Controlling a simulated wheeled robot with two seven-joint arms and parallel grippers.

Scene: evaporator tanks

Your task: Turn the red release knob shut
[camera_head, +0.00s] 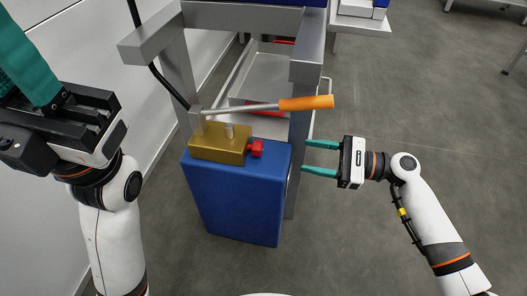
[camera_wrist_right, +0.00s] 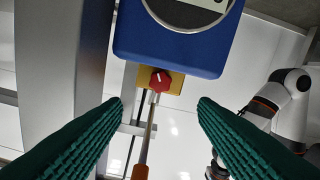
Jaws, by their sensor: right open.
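The red release knob (camera_head: 256,148) sticks out of the right side of a brass block (camera_head: 212,146) on top of a blue tank (camera_head: 238,200). In the right wrist view the knob (camera_wrist_right: 160,81) faces the camera, with a pale mark on its face. My right gripper (camera_head: 306,157) is to the right of the knob, apart from it, with its teal fingers open and empty. In the right wrist view the knob lies between and beyond the two fingers. My left gripper (camera_head: 30,65) is at the upper left, partly cut off by the frame, far from the knob.
A lever with an orange handle (camera_head: 306,103) reaches right above the brass block. A grey metal frame (camera_head: 306,60) stands behind the tank, with a metal tray (camera_head: 270,75) inside it. The floor to the right is clear near my right arm.

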